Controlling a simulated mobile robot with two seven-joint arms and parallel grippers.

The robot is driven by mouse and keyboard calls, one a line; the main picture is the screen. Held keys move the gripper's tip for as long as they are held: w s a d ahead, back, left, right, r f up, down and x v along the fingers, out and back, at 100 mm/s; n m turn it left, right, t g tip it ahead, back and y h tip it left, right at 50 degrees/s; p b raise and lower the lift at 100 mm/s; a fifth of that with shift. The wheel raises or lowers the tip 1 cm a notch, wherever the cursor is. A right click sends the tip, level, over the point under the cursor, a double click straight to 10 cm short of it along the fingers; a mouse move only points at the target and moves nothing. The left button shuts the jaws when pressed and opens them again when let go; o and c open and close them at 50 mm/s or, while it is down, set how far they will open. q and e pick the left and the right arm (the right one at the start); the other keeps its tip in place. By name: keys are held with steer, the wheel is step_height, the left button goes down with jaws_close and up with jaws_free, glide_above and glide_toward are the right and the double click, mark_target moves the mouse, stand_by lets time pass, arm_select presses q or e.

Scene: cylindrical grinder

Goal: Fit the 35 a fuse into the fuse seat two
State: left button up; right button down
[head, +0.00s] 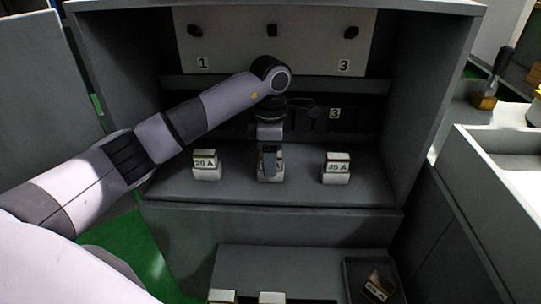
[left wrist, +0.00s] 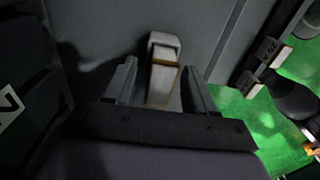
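My left gripper (head: 270,168) points down inside the cabinet, at the middle fuse (head: 271,177), whose label it mostly covers. In the left wrist view the gripper (left wrist: 160,85) is open, with a pale fuse (left wrist: 162,82) between its fingers; it looks clear of the left finger and close to the right one. A fuse that seems to read 20 A (head: 205,163) stands to the left. One that seems to read 35 A (head: 337,166) stands to the right. Seat two is hidden behind my arm in the head view; a plate partly showing a 2 (left wrist: 8,107) is in the wrist view. My right gripper is out of view.
The back panel (head: 300,50) has black knobs and plates 1 and 3; another 3 (head: 334,113) marks the dark seats below. The cabinet's side walls bound my arm. Below are a lower shelf with fuses at the picture's edge and a dark box (head: 348,275) holding a tilted fuse.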

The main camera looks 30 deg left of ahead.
arm_select(q)
step_height(320, 180, up, 7)
steer(key=shift+r+p, duration=0.1)
steer(key=shift+p, duration=0.95)
steer(key=shift+r, duration=0.35)
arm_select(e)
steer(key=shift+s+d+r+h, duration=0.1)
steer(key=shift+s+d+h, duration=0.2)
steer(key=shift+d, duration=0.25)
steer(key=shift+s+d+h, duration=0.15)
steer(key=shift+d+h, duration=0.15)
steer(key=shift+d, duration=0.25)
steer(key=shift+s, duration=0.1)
